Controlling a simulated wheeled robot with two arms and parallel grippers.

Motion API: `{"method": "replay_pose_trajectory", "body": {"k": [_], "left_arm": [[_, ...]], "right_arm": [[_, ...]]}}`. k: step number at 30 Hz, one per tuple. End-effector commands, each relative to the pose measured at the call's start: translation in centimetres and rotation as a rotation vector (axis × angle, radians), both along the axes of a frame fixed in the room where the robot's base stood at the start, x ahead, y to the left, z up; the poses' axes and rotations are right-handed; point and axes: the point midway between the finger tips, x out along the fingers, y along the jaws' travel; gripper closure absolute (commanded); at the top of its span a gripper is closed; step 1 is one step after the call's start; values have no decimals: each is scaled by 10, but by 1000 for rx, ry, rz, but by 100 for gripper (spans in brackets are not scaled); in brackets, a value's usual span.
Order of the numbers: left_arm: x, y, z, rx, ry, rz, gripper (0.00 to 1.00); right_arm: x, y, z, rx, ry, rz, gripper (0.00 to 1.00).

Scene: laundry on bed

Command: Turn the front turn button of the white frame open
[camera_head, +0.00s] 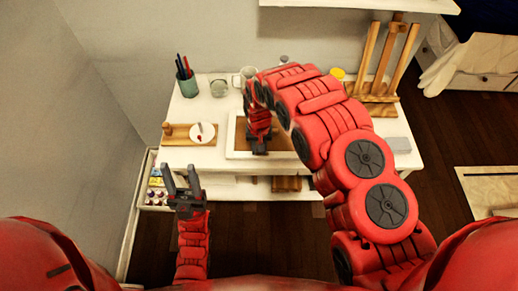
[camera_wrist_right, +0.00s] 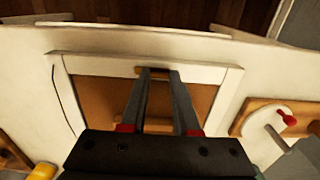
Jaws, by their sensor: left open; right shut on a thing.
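The white frame (camera_head: 232,150) lies on the white table with its brown back panel (camera_wrist_right: 100,95) facing up. In the right wrist view its front bar (camera_wrist_right: 105,66) is toward the top. My right gripper (camera_head: 258,148) points down at this front side. In the wrist view its fingertips (camera_wrist_right: 154,72) are shut on the small brown front turn button (camera_wrist_right: 152,70), whose ends are partly hidden by the fingers. My arm covers the frame's right part in the head view. My left gripper (camera_head: 180,178) is open and empty, in front of the table's left side.
A pen cup (camera_head: 186,82), a glass (camera_head: 218,88) and a mug (camera_head: 246,74) stand behind. A wooden easel (camera_head: 378,88) stands at the back right. A grey block (camera_head: 399,145) lies at right.

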Motion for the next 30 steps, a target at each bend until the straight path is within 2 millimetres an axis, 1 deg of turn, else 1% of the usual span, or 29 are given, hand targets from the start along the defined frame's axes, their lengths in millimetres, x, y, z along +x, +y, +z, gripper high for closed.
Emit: {"method": "replay_pose_trajectory", "body": {"k": [5, 6, 11, 20, 23, 26, 29, 30], "left_arm": [[0, 0, 0, 0, 0, 0, 50], [0, 0, 0, 0, 0, 0, 50], [0, 0, 0, 0, 0, 0, 50], [0, 0, 1, 0, 0, 0, 50], [0, 0, 3, 0, 0, 0, 50], [0, 0, 7, 0, 0, 0, 50], [0, 0, 15, 0, 0, 0, 50], [0, 0, 18, 0, 0, 0, 50]], "right_arm": [[0, 0, 0, 0, 0, 0, 100], [0, 0, 0, 0, 1, 0, 69], [0, 0, 0, 0, 1, 0, 40], [0, 0, 0, 0, 1, 1, 40], [0, 0, 4, 0, 1, 1, 40], [0, 0, 14, -1, 1, 1, 40], [-1, 0, 29, -1, 3, 0, 40], [-1, 0, 37, -1, 3, 0, 40]]}}
